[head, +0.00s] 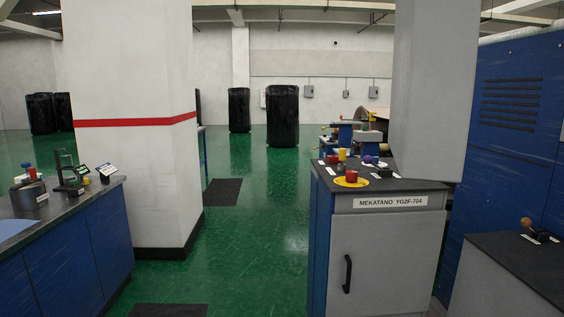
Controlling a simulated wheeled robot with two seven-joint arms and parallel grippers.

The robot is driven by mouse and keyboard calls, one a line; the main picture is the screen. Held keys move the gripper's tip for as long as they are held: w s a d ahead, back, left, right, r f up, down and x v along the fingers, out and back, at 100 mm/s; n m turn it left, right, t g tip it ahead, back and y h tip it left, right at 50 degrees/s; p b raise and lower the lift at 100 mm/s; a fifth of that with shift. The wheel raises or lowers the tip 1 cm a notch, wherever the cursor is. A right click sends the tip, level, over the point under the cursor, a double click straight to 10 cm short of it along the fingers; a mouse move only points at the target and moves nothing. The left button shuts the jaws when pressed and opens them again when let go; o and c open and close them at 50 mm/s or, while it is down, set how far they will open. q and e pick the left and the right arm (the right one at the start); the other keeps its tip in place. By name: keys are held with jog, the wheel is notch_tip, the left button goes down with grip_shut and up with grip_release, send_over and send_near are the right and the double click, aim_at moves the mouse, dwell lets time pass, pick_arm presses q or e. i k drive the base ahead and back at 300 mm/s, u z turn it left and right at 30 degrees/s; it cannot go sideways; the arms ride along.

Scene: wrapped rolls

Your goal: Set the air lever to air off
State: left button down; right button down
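A small lever with a round orange-brown knob (526,222) stands on a dark-topped cabinet (515,262) at the right edge in the head view. It has a black base and a small white label beside it, too small to read. I cannot tell if this is the air lever or which setting it is in. The cabinet marked MEKATANO YO2F-704 (391,203) carries several controls on its black top, including a red button on a yellow disc (351,178), a yellow knob (342,155) and a purple knob (370,159). Neither of my grippers is in view.
A blue workbench (65,240) with small tools stands at the left, beside a white pillar (130,120) with a red stripe. Black-wrapped rolls (283,115) stand at the back. Green floor (240,240) is open between the pillar and the MEKATANO cabinet.

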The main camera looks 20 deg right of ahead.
aim_at(368, 160)
jog(key=u, duration=0.25)
jog(key=i, duration=1.1)
jog(key=z, duration=0.75)
jog(key=i, duration=0.65)
jog(key=z, duration=0.6)
